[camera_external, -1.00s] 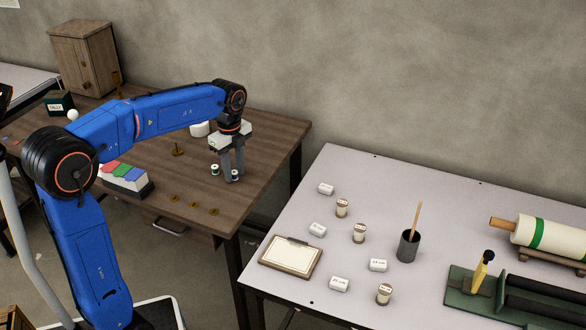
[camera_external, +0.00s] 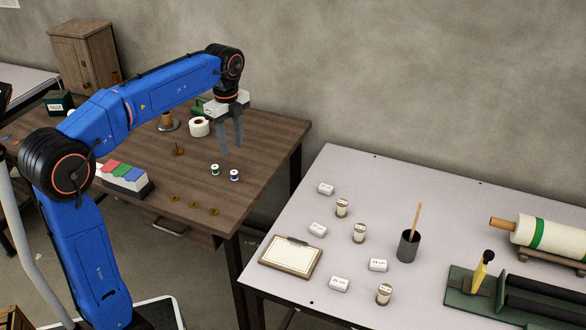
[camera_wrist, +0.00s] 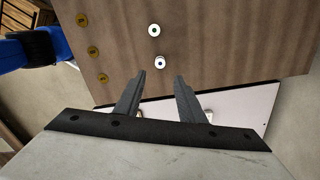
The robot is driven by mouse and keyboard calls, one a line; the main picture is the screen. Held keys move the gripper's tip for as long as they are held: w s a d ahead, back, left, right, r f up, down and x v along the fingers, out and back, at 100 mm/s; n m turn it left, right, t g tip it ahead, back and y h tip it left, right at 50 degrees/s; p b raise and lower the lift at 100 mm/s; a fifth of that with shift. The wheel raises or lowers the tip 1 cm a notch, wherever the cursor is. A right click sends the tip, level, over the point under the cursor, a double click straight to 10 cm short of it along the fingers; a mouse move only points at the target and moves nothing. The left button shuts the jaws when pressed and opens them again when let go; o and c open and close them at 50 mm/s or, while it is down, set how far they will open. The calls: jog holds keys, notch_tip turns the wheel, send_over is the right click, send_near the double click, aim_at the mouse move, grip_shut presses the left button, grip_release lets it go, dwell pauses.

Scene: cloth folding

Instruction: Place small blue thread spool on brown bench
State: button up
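The small blue thread spool (camera_external: 234,175) stands upright on the brown bench (camera_external: 262,150), near its right side. A green thread spool (camera_external: 215,169) stands just left of it. My gripper (camera_external: 231,152) is open and empty, raised above the bench behind the two spools. In the wrist view the gripper (camera_wrist: 160,82) shows its two fingers spread with nothing between them. Both spools show there from above as white discs, one at the fingertips (camera_wrist: 160,62) and one farther up (camera_wrist: 154,30); their thread colours cannot be told there.
Several brass discs (camera_external: 194,202) lie along the bench's front. A white roll (camera_external: 199,127) and a brass spindle (camera_external: 177,150) stand behind. A box of coloured cards (camera_external: 126,179) is at the left. A grey table (camera_external: 330,250) with labelled spools stands to the right, across a gap.

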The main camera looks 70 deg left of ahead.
jog(key=s+d+f+n+t, duration=0.1)
jog(key=s+d+f+n, duration=0.2)
jog(key=d, duration=0.6)
jog(key=s+d+f+n+t, duration=0.1)
jog(key=s+d+n, duration=0.3)
jog(key=d, duration=0.5)
jog(key=s+d+f+n+t, duration=0.2)
jog(key=s+d+f+n, duration=0.3)
jog(key=s+d+f, duration=0.6)
jog(key=s+f, duration=0.3)
jog(key=shift+s+d+n+t, duration=0.2)
jog(key=shift+s+n+t, duration=0.1)
jog(key=shift+s+t, duration=0.1)
